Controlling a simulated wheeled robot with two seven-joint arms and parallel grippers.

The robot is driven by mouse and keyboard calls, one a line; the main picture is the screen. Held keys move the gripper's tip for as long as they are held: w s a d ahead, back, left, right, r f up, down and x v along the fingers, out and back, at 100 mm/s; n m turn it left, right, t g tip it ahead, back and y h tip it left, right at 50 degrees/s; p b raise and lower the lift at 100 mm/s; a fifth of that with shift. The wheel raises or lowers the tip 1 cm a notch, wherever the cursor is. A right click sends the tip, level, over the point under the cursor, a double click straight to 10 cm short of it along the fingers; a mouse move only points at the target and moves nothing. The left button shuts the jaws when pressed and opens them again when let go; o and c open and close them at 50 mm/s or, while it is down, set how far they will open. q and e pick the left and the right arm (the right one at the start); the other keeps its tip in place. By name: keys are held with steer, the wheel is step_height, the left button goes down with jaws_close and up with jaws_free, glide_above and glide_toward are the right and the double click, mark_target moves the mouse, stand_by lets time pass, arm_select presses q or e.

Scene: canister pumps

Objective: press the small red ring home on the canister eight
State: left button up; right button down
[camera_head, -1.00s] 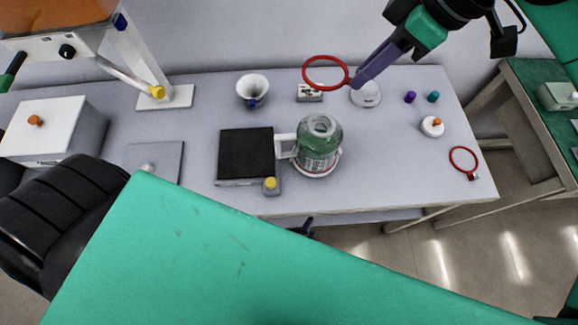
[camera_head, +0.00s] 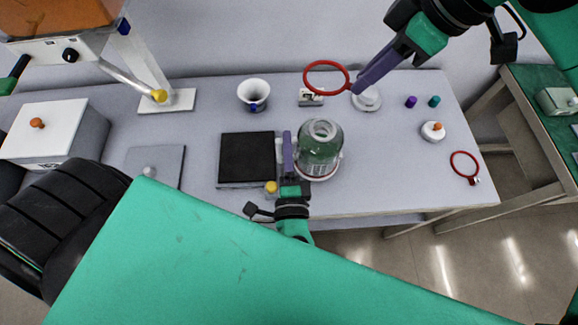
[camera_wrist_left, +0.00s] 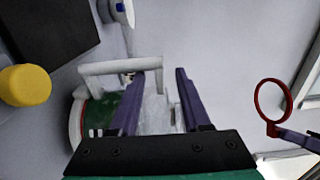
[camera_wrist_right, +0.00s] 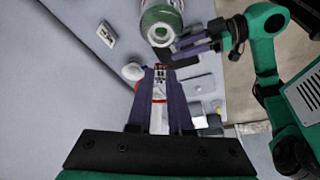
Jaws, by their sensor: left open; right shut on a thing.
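The canister (camera_head: 321,155) is a clear jar with green contents, a round opening on top and a white handle on its left; its number is not readable. It stands upright on a pale, red-edged base. My left gripper (camera_head: 288,152) is open at the handle (camera_wrist_left: 110,67); I cannot tell whether it touches. My right gripper (camera_head: 358,84) is shut on a red ring (camera_head: 326,77), held above the table behind the canister; this ring also shows in the left wrist view (camera_wrist_left: 272,107). Another red ring (camera_head: 465,167) lies at the table's right end. Relative ring sizes are unclear.
A black plate (camera_head: 247,158) with a yellow knob (camera_head: 271,187) lies left of the canister. A white funnel-shaped cup (camera_head: 253,94) and a small box (camera_head: 310,97) stand behind. A white orange-topped piece (camera_head: 432,131) and small purple and teal pegs are at right.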

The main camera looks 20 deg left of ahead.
arm_select(q)
steer(key=x, duration=0.5)
steer(key=shift+w+a, duration=0.15)
steer(key=shift+w, duration=0.2)
steer(key=shift+c, duration=0.3)
steer(key=shift+f, duration=0.1)
jaws_close()
stand_by(0.5)
arm_select(e)
steer(key=shift+n, duration=0.5)
steer(key=shift+w+d+f, duration=0.1)
steer(key=shift+d+f, duration=0.1)
steer(key=shift+f, duration=0.7)
steer(key=shift+d+f, duration=0.25)
steer(key=shift+f, duration=0.6)
steer(key=shift+w+d+f, duration=0.1)
steer(key=shift+d+f, duration=0.1)
steer(key=shift+f, duration=0.7)
